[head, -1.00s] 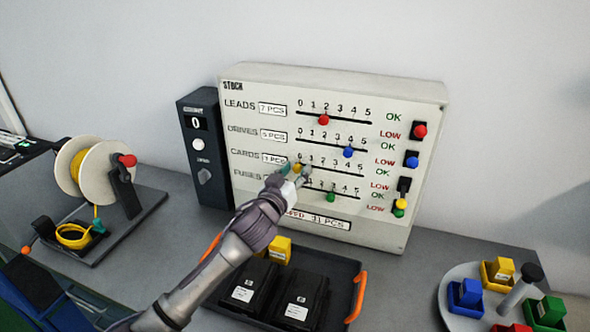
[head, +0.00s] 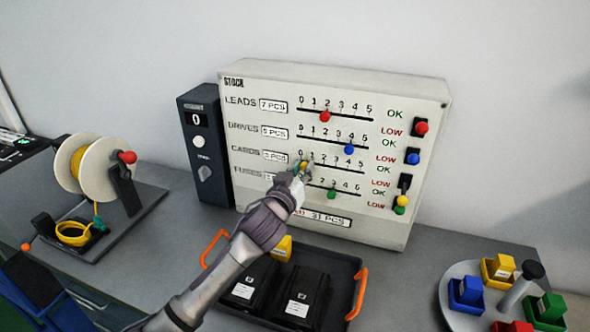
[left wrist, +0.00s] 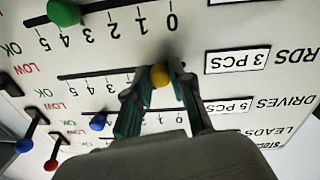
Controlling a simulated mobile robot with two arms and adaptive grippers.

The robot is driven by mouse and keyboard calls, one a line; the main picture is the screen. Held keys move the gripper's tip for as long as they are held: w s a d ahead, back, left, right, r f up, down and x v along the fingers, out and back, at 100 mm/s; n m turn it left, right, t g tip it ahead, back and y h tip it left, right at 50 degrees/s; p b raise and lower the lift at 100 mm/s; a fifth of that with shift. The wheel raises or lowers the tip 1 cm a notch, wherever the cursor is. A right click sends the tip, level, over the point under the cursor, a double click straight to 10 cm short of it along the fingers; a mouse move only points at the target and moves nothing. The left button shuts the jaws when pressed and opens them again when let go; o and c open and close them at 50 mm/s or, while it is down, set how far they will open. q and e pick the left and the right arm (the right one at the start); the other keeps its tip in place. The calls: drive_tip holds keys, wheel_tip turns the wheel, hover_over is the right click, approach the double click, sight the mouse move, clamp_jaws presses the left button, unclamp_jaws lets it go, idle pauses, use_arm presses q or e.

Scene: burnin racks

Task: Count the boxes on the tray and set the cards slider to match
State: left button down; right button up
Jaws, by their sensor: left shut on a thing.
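The cards slider (head: 303,167) is a yellow knob on the third line of the cream stock panel (head: 400,100). My left gripper (head: 303,169) is shut on it, near the low end of the scale, around 0 to 1. The left wrist view, upside down, shows the yellow knob (left wrist: 160,75) between the fingertips (left wrist: 158,84); its row label reads 3 PCS. On the dark tray (head: 345,268) stand two black boxes (head: 307,290) (head: 255,280) with white labels and a yellow box (head: 283,248) behind them. My arm hides part of the tray. My right gripper is out of view.
Red (head: 325,116), blue (head: 348,149) and green (head: 332,194) slider knobs sit on the neighbouring lines. A dark counter unit (head: 200,150) stands left of the panel, and a cable reel (head: 95,170) farther left. A round grey carousel (head: 455,275) holds coloured blocks at right.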

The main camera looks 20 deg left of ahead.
sight(324, 165)
use_arm(q)
drive_tip(key=d, duration=0.4)
drive_tip(key=shift+d, duration=0.3)
drive_tip(key=shift+a, duration=0.15)
drive_tip(key=c, duration=1)
unclamp_jaws()
drive_tip(key=shift+s, duration=0.2)
drive_tip(key=s+a, duration=0.1)
drive_tip(key=s, duration=1)
drive_tip(key=shift+s, duration=0.35)
